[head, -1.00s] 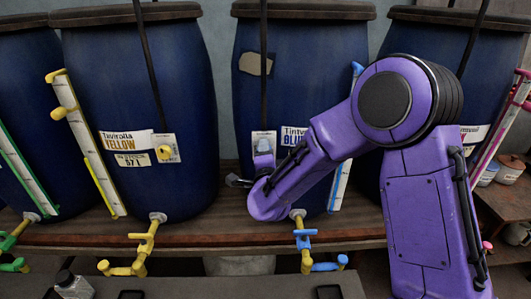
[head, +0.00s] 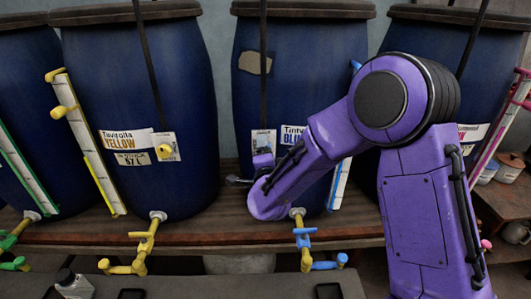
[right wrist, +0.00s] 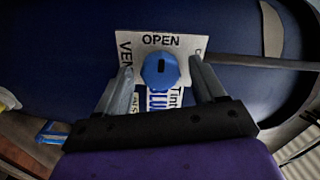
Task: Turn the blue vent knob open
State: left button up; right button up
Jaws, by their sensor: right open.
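The blue vent knob (right wrist: 160,72) shows in the right wrist view on a pale label panel (right wrist: 110,45) marked VENT and OPEN. A dark mark on its face stands upright in that view, in line with the word OPEN above it. My right gripper (right wrist: 161,68) is open, one finger on each side of the knob, with small gaps visible; contact depth cannot be told. In the head view my right gripper (head: 252,172) is at the front of the Tintvirolla-type BLUE vat (head: 305,85), and the knob is hidden there. My left gripper is out of view.
The YELLOW vat (head: 140,90) stands to the left with its yellow knob (head: 165,149). Blue tap (head: 305,238) and yellow tap (head: 147,242) stick out below the vats. A blue-topped level gauge (head: 339,185) runs beside my right forearm. The wooden shelf (head: 215,225) lies below.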

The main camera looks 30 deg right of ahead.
jog(key=shift+s, duration=0.1)
jog(key=b+v, duration=0.3)
jog(key=v, duration=0.7)
jog(key=shift+s, duration=0.15)
jog(key=shift+a, duration=0.1)
